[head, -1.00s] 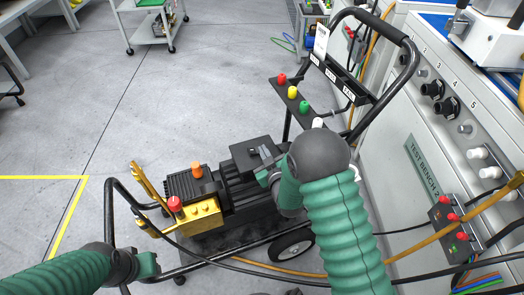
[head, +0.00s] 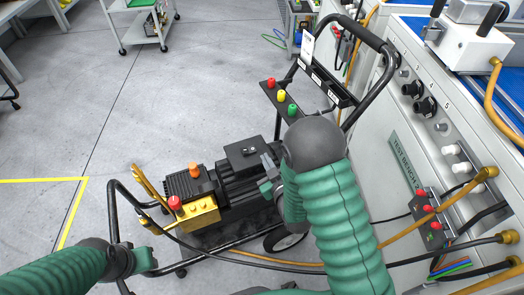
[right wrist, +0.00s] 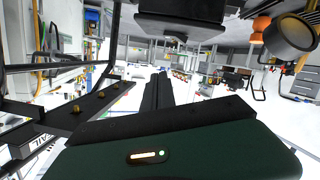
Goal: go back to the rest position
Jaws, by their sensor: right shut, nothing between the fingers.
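My right gripper (head: 268,177) is shut and empty beside the black box (head: 247,152) on top of the pressure washer. Its arm comes in from the lower right and hides part of the washer frame and wheel. In the right wrist view its two dark fingers (right wrist: 158,95) lie together with nothing between them. My left gripper (head: 145,260) is at the lower left, beside the washer's black tube frame. Its fingers are too small and partly hidden, so I cannot tell how they stand.
The washer's yellow pump block (head: 198,214) with a red knob (head: 174,202) lies between my arms. Its push handle (head: 362,35) rises behind. The floor (head: 110,110) is clear at left.

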